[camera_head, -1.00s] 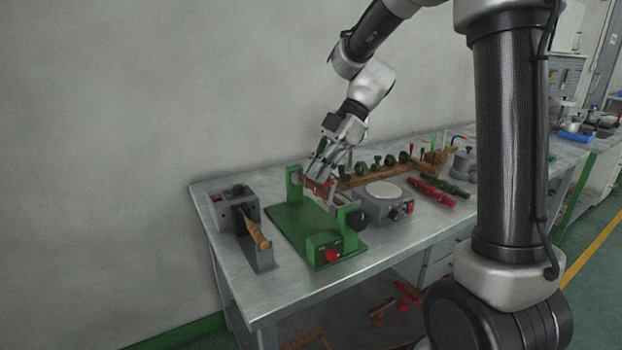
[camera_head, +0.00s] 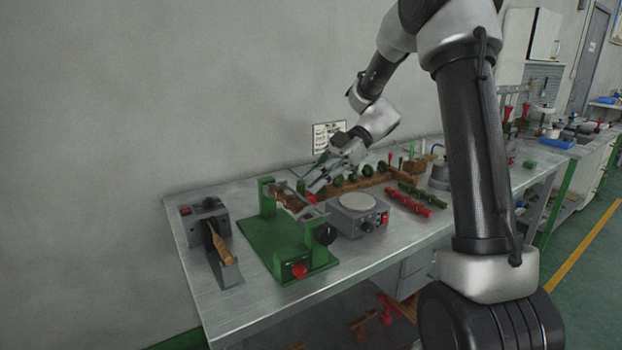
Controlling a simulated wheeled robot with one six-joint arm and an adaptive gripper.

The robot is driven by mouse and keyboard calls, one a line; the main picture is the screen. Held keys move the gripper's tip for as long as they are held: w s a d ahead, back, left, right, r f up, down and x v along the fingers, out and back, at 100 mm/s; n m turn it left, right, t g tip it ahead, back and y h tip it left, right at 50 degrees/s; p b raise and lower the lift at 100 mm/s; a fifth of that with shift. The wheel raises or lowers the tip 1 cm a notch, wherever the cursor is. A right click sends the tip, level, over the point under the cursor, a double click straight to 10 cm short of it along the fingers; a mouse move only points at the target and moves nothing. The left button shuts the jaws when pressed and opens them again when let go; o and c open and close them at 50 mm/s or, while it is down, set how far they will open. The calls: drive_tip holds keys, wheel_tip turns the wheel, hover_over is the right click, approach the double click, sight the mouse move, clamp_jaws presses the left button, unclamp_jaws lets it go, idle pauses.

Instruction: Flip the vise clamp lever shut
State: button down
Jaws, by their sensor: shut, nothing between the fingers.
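The green vise fixture (camera_head: 258,238) stands on the metal bench, with uprights at its back and front and a brown piece (camera_head: 290,200) held between them. A red knob (camera_head: 299,271) sits on its front block and a black round knob (camera_head: 325,234) on its right side. A small red tip (camera_head: 311,198) shows by the brown piece, just below my fingers; I cannot tell whether it is the clamp lever's end. My gripper (camera_head: 308,188) is shut and empty, above the right rear of the fixture. The fingers hide part of the clamp, and contact cannot be told.
A grey hotplate-like device (camera_head: 362,220) stands close right of the fixture. A grey unit with a wooden-handled tool (camera_head: 221,245) is on the left. The front bench strip is clear.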

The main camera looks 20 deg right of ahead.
drive_tip(key=shift+r, duration=0.8)
drive_tip(key=shift+r, duration=0.1)
drive_tip(key=r, duration=0.2)
drive_tip(key=a+r, duration=0.1)
drive_tip(key=shift+s+a+r, duration=0.1)
drive_tip(key=shift+a+r, duration=0.1)
drive_tip(key=shift+r, duration=0.15)
approach(309, 195)
drive_tip(key=r, duration=0.1)
drive_tip(key=d+r, duration=0.1)
drive_tip(key=r, duration=0.1)
drive_tip(key=shift+w+d+r, duration=0.2)
drive_tip(key=shift+d+r, duration=0.1)
drive_tip(key=shift+r, duration=0.1)
